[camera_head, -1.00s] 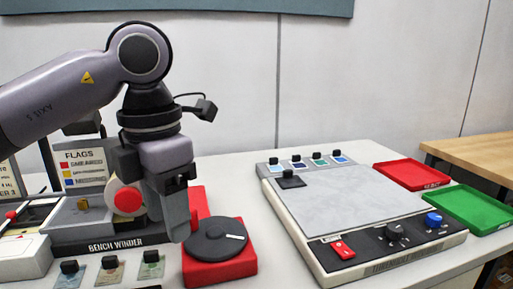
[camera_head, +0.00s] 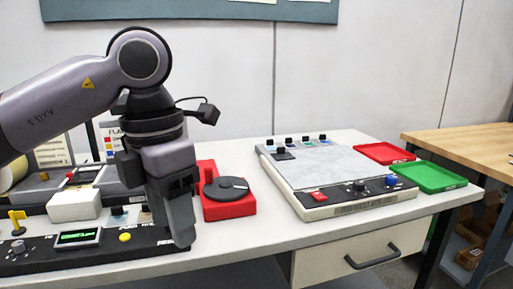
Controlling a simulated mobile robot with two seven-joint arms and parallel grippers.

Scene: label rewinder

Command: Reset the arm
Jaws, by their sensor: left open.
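My left gripper (camera_head: 181,215) hangs pointing down at the left of the head view, in front of the bench winder and over the front edge of its black panel. Its jaws are seen edge-on and nothing shows between them. My left arm comes in from the left and bends down at the elbow joint. My right gripper is not in view. The red base with a dark round disc (camera_head: 226,188) stands just right of the gripper, apart from it.
A grey-topped machine (camera_head: 340,170) with knobs and a red switch stands right of centre. A red tray (camera_head: 384,152) and a green tray (camera_head: 430,178) lie beyond it. A black panel with a green display (camera_head: 77,237) is at front left. White tabletop is clear between the machines.

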